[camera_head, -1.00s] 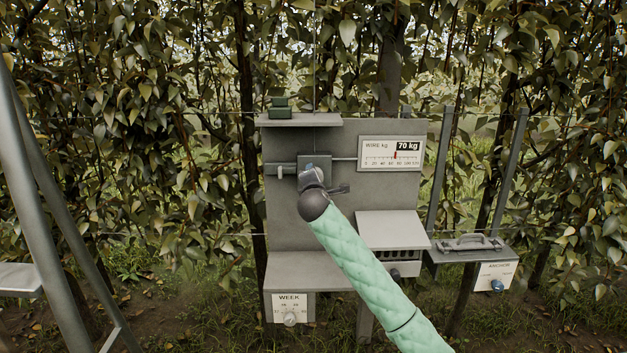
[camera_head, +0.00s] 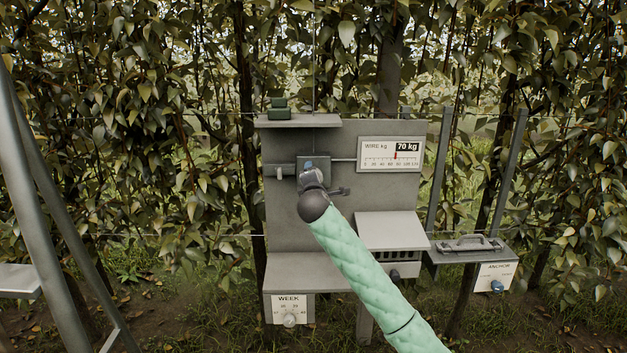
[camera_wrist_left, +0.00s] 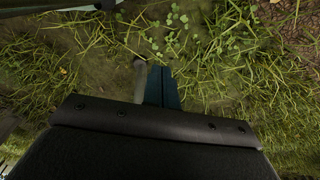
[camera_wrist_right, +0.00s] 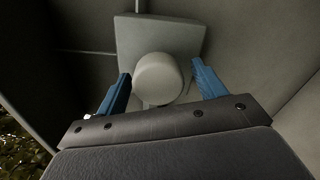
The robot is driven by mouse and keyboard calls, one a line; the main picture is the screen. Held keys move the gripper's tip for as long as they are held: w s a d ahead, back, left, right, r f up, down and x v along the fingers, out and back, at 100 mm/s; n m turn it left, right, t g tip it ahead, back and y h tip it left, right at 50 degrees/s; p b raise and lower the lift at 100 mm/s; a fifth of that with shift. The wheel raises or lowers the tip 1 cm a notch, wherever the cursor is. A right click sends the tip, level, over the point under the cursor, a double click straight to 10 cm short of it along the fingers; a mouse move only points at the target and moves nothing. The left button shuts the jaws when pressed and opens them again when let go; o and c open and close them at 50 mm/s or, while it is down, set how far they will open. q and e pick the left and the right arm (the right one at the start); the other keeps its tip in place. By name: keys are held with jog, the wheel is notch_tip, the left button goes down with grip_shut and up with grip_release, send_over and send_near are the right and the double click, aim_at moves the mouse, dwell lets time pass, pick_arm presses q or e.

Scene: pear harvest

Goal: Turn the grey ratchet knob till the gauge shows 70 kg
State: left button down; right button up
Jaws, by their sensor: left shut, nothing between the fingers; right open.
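The grey ratchet knob (camera_wrist_right: 158,78) shows in the right wrist view, round, in front of a square grey block. My right gripper (camera_wrist_right: 163,85) is open, with one blue finger on each side of the knob and small gaps visible. In the head view my right arm and hand hide the knob, and the ratchet block (camera_head: 316,164) shows behind the hand. The gauge (camera_head: 391,154), marked WIRE kg, reads 70 kg in its black window, with a red pointer on the scale. My left gripper (camera_wrist_left: 163,86) is shut and empty above grass in the left wrist view.
A WEEK dial (camera_head: 289,319) sits below the grey board (camera_head: 285,213). A sloped cover (camera_head: 391,229) stands out at the board's lower right. An ANCHOR box (camera_head: 468,255) stands to the right. A metal ladder (camera_head: 42,200) stands at the left.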

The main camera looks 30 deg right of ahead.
jog(key=shift+s+a, duration=0.15)
pick_arm(q)
notch_tip(320, 180, up, 7)
jog(key=w+d+b, duration=0.1)
jog(key=d+b, duration=0.1)
jog(key=shift+g+b, duration=0.3)
jog(key=shift+b, duration=0.1)
pick_arm(e)
jog(key=v, duration=0.7)
jog(key=shift+s, duration=0.2)
pick_arm(q)
jog(key=shift+d, duration=0.1)
pick_arm(e)
jog(key=shift+a+f, duration=0.1)
